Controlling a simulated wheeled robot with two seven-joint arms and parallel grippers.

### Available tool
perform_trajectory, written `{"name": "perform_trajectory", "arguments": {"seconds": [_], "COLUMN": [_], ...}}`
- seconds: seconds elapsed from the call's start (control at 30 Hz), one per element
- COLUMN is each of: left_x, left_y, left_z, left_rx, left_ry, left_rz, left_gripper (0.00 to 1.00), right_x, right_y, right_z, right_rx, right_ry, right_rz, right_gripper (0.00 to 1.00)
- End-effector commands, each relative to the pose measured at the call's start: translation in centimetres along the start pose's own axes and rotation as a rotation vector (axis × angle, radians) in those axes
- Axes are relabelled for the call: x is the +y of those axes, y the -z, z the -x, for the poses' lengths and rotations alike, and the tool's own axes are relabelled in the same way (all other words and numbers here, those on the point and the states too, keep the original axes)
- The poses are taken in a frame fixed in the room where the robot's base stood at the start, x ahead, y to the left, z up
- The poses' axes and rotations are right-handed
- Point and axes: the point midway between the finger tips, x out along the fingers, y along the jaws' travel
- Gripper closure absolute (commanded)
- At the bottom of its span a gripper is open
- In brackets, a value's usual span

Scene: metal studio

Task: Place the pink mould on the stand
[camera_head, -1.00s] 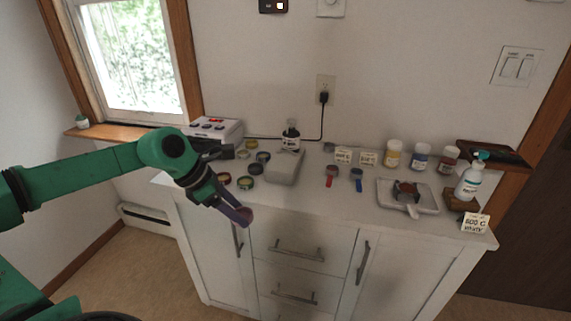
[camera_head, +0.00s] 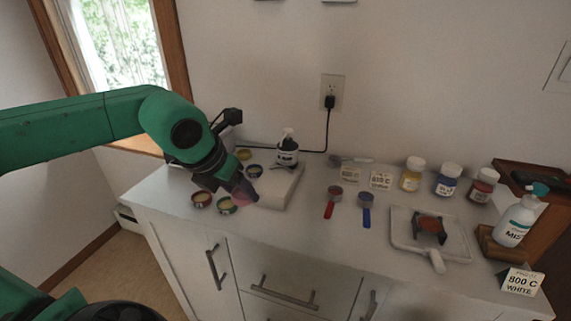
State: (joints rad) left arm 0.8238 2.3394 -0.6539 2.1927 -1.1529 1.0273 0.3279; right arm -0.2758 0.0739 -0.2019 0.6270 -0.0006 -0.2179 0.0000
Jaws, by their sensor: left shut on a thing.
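My left gripper (camera_head: 235,183) comes in from the left and points down over the left part of the white counter. It is shut on a pink-purple piece, the pink mould (camera_head: 246,193), at its fingertips. The mould is in front of a pale grey block (camera_head: 281,187), close to its left side; whether they touch is not clear. A small dark stand (camera_head: 430,238) with a reddish-brown top sits on a white tray (camera_head: 403,215) at the right. My right gripper is out of view.
Several round moulds or tins, including a red-rimmed one (camera_head: 201,199) and a green-rimmed one (camera_head: 227,206), lie by the gripper. A pump bottle (camera_head: 288,150) stands behind the block. Red (camera_head: 329,208) and blue (camera_head: 366,212) scoops lie mid-counter. Paint jars (camera_head: 448,180) line the back.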

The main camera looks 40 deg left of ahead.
Motion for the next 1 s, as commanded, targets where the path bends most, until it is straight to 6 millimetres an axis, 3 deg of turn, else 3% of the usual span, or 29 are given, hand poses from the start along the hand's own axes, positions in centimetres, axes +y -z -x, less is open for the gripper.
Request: {"name": "perform_trajectory", "arguments": {"seconds": [0.23, 0.63, 0.83, 1.0], "left_x": [-0.1, 0.1, 0.0, -0.1], "left_y": [-5.8, -12.7, -14.4, -12.7], "left_z": [-3.1, -7.2, -8.3, -11.0], "left_rx": [0.007, 0.003, 0.002, 0.004], "left_ry": [0.003, -0.001, 0.001, 0.004], "left_rz": [0.0, 0.002, 0.0, -0.001], "left_gripper": [0.9, 0.9, 0.9, 0.9], "right_x": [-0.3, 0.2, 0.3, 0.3], "right_y": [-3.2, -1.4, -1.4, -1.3], "right_z": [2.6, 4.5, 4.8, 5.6], "right_rx": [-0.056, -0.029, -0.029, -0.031], "right_ry": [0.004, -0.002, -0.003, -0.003], "right_rz": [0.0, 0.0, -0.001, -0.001], "right_gripper": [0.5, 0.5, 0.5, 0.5]}}
